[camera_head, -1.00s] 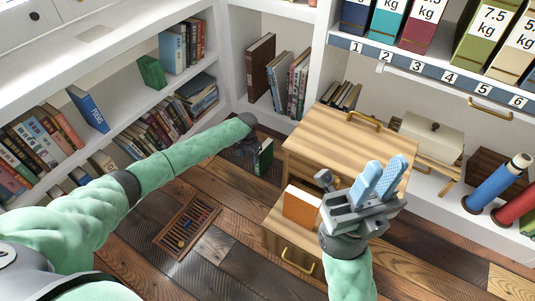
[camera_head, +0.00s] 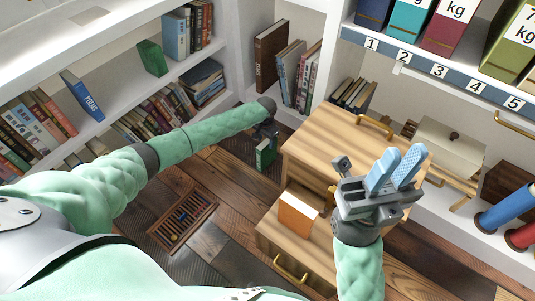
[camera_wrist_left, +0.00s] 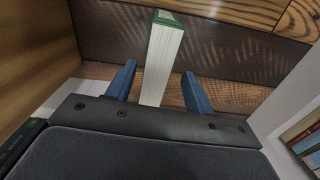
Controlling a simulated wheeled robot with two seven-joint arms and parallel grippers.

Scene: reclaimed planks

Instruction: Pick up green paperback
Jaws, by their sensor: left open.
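A green paperback (camera_head: 265,155) stands upright on the plank floor near the shelf corner, left of the wooden cabinet. My left gripper (camera_head: 266,136) is right at it, partly covering its top in the head view. In the left wrist view the paperback (camera_wrist_left: 162,58) shows its pale page edges and a green cover edge. It reaches between the two blue fingers of my left gripper (camera_wrist_left: 158,88), which are open with a gap on each side of it. My right gripper (camera_head: 400,168) is above the wooden cabinet, its blue fingers apart and empty.
The wooden cabinet (camera_head: 330,150) has an open drawer holding an orange book (camera_head: 298,215). An abacus (camera_head: 183,221) lies on the floor. Another green book (camera_head: 152,58) is on the left shelf, near a blue book (camera_head: 82,95). White shelf walls enclose the corner.

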